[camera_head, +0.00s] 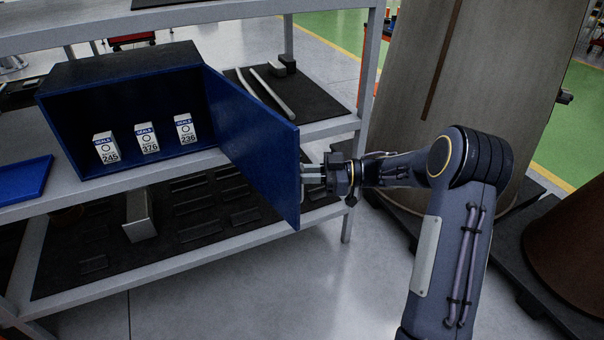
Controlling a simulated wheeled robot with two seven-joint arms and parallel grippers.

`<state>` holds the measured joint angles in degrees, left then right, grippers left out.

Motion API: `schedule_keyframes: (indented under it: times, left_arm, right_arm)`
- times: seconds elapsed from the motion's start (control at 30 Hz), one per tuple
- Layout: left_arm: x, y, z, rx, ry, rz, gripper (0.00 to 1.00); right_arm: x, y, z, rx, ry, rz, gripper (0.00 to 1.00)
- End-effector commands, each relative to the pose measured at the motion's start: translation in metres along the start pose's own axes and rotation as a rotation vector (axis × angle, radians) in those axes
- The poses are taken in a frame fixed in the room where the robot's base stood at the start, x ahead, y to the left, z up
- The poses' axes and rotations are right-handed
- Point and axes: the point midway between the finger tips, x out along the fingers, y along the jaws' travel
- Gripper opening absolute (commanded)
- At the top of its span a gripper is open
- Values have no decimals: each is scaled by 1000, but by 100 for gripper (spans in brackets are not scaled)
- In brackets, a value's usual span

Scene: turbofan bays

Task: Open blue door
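The blue door (255,145) is swung wide open on the right side of a blue cabinet (125,75) and reaches out past the shelf's front edge. Inside the cabinet three small white boxes stand upright, labelled SEALS: 245 (106,148), 376 (147,138) and 236 (184,129). My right gripper (311,174) is at the door's outer face near its free edge, fingers pointing left. The frame does not show whether it touches the door or how far the fingers are apart. My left gripper is not in view.
A blue tray (24,181) lies left of the cabinet. The lower shelf holds a dark mat (100,262) and a metal block (138,215). A shelf post (369,70) stands behind my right arm. A large tan panel (395,110) stands at the right. Floor in front is clear.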

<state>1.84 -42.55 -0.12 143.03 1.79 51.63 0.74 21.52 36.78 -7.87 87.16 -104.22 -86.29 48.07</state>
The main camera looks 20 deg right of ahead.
Motion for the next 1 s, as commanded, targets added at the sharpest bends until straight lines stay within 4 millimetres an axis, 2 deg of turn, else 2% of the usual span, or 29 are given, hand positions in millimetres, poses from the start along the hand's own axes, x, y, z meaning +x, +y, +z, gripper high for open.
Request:
schedule_keyframes:
  times: [0.27,0.7,1.0]
  left_arm:
    - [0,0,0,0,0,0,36]
    - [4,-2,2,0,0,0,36]
    - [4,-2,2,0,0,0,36]
  right_arm:
    - [-4,0,0,0,-1,2,18]
    - [-69,1,1,0,-1,3,18]
    - [-78,0,0,0,0,0,18]
